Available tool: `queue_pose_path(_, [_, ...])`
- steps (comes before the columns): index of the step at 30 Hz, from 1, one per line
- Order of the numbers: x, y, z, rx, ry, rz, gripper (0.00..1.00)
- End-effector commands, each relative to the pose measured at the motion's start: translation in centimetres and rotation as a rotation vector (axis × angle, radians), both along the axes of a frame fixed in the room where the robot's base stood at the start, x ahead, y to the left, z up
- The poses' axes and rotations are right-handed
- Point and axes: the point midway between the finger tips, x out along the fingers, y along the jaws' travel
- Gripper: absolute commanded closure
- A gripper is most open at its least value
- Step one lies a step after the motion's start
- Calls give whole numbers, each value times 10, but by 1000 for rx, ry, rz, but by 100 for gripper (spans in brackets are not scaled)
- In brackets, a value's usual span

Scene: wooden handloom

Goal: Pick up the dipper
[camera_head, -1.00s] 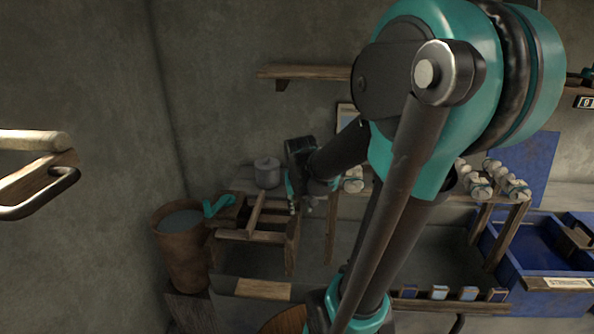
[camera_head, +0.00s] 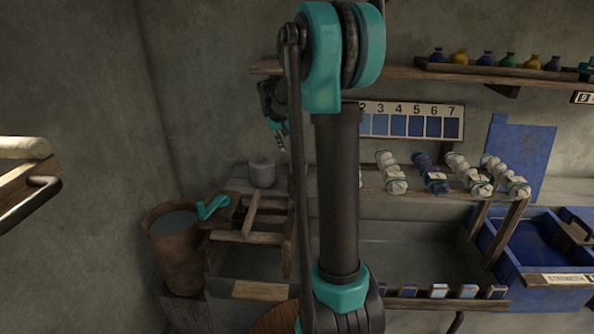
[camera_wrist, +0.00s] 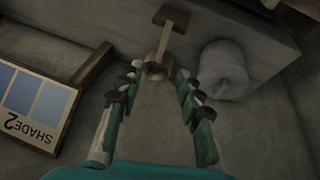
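I take the brown wooden piece with a round, hollow end and a short bar (camera_wrist: 157,66) in the wrist view to be the dipper. Its round end shows between and just beyond my fingertips; I cannot tell the exact gap. In the head view I cannot make it out. My gripper (camera_wrist: 158,78) is open and empty, with its two teal and dark fingers spread apart. In the head view my gripper (camera_head: 281,138) hangs at the back, above and slightly right of the grey pot, partly hidden by my arm.
A grey pot (camera_head: 262,174) stands close by; a pale cylinder (camera_wrist: 223,68) shows beside the right finger. The shade card (camera_head: 412,123) is on the back wall. A wooden frame (camera_head: 250,237) and brown bucket (camera_head: 178,262) stand at left, yarn skeins (camera_head: 392,174) at right.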

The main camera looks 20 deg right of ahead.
Motion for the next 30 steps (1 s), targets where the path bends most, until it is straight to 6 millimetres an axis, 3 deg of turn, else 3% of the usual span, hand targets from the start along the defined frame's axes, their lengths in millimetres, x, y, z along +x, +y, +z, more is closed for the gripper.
queue_pose_path(5, [9,-7,-18,-2,0,-4,64])
queue_pose_path(18, [33,-32,-94,0,-1,-3,64])
queue_pose_path(30, [45,-39,-125,-1,0,-3,64])
